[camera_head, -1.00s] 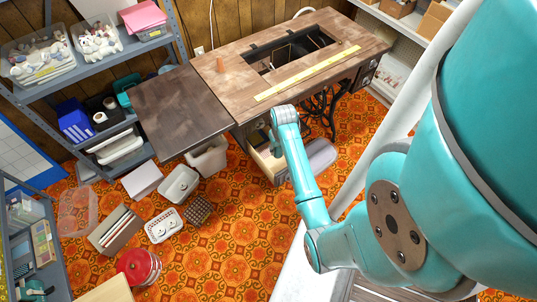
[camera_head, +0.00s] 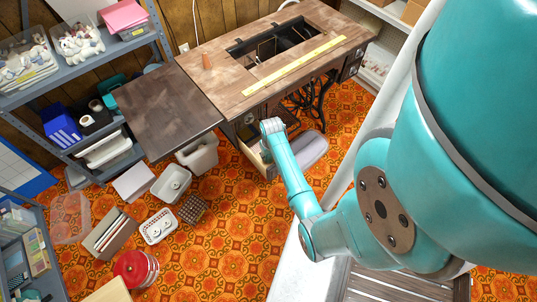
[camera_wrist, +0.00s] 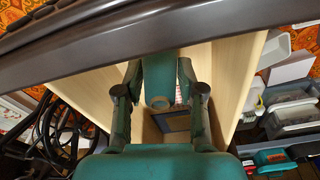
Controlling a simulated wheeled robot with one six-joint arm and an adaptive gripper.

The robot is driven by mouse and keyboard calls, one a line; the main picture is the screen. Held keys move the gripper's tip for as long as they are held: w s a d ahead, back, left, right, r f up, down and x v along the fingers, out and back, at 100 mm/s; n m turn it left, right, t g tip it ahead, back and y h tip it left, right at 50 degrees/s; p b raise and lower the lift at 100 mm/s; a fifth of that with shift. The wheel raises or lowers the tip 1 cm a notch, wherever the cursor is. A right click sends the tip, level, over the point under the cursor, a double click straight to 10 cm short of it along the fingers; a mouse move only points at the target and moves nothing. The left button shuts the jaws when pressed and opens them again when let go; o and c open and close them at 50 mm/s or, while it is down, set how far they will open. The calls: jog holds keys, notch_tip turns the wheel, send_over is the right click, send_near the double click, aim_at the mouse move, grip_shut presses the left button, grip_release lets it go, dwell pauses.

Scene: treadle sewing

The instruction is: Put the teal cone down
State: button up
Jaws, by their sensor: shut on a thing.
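The teal cone (camera_wrist: 158,82) is held between the two dark fingers of my gripper (camera_wrist: 160,92) in the wrist view. It is above a pale wooden open box or drawer (camera_wrist: 228,78), whose walls stand on both sides. A dark flat patch shows on the bottom beyond the cone. In the head view the pale wood shows beside the sewing table (camera_head: 243,84), below its top. My wrist is there, but the fingers and the cone are hidden from that view. I cannot tell whether the cone touches anything below.
A dark table edge (camera_wrist: 60,52) crosses the wrist view close to my gripper. A pale bin (camera_head: 198,157) and several containers stand on the floor to the left.

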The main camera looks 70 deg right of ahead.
jog(key=o, duration=1.1)
jog(key=shift+f, duration=0.1)
jog(key=r, duration=0.8)
jog(key=s+a+r, duration=0.1)
jog(key=r, duration=0.2)
jog(key=shift+r, duration=0.4)
jog(key=s+a+n+t+h, duration=0.1)
jog(key=s+a+n+t, duration=0.15)
jog(key=a, duration=0.85)
jog(key=s+a+n+t+h, duration=0.1)
jog(key=a+n+t, duration=0.15)
jog(key=a, duration=0.85)
jog(key=s+a+r+n+t+y, duration=0.1)
jog(key=s+a+r+t, duration=0.2)
jog(key=r, duration=0.5)
jog(key=s+a+r+n+t+y, duration=0.1)
jog(key=s+a+r+t, duration=0.2)
jog(key=s+a+r, duration=0.2)
jog(key=s+a+r+n+t+y, duration=0.1)
jog(key=s+a+r, duration=0.3)
jog(key=r, duration=0.7)
jog(key=shift+s+a+n+t, duration=0.15)
jog(key=shift+a+n+t, duration=0.35)
jog(key=shift+a+t, duration=0.3)
